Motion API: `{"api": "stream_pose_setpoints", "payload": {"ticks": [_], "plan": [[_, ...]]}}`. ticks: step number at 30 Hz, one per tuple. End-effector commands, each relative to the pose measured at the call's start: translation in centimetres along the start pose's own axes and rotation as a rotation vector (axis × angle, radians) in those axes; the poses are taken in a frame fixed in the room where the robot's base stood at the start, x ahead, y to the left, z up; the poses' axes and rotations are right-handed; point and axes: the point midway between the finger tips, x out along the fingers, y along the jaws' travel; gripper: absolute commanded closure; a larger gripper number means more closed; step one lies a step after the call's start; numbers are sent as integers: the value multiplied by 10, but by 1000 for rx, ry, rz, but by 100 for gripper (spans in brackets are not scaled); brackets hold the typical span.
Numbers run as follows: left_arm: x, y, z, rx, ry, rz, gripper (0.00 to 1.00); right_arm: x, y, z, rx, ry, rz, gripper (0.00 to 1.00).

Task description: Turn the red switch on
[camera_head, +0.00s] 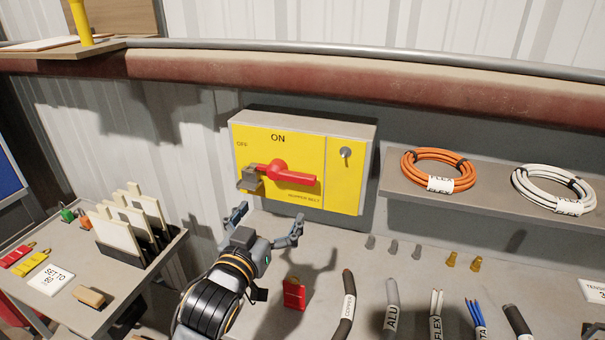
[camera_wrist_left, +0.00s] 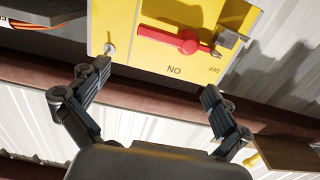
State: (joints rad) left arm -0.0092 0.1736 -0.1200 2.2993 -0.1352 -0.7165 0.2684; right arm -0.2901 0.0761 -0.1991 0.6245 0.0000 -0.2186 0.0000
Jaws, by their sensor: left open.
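The red switch (camera_head: 290,173) is a rotary handle on a yellow panel (camera_head: 340,185) of a grey box fixed to the wall. Its red lever lies roughly horizontal, with the long end to the right, tilted slightly down. ON is printed above it and OFF at the upper left. A grey metal piece (camera_head: 250,177) sits at its left end. My left gripper (camera_head: 268,226) is open and empty, below and in front of the panel, apart from the switch. The left wrist view shows the switch (camera_wrist_left: 186,42) upside down, beyond the open fingers (camera_wrist_left: 152,100). My right gripper is not in view.
A keyed lock (camera_head: 346,153) is on the panel's right. A shelf (camera_head: 490,205) at right holds an orange coil (camera_head: 438,170) and a white coil (camera_head: 554,189). A red padlock-like tag (camera_head: 294,293) and several cable pieces are on the bench below. A side table (camera_head: 125,281) stands left.

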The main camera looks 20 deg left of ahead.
Motion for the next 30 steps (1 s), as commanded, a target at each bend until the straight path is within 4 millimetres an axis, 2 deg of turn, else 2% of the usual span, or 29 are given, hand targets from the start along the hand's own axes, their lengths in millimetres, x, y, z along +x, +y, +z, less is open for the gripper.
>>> {"api": "stream_pose_setpoints", "payload": {"ticks": [8, 12, 18, 24, 30], "plan": [[52, 0, -3, 1, -1, 0, 0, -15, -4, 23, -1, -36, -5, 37], [82, 0, -2, 1, -2, 0, 0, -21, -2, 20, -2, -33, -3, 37], [114, 0, -1, 1, -2, 0, 0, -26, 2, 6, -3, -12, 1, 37], [129, 0, 0, 1, -2, 0, 0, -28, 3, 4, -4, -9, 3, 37], [132, 0, 1, 0, -2, 1, 0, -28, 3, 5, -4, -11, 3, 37]]}}
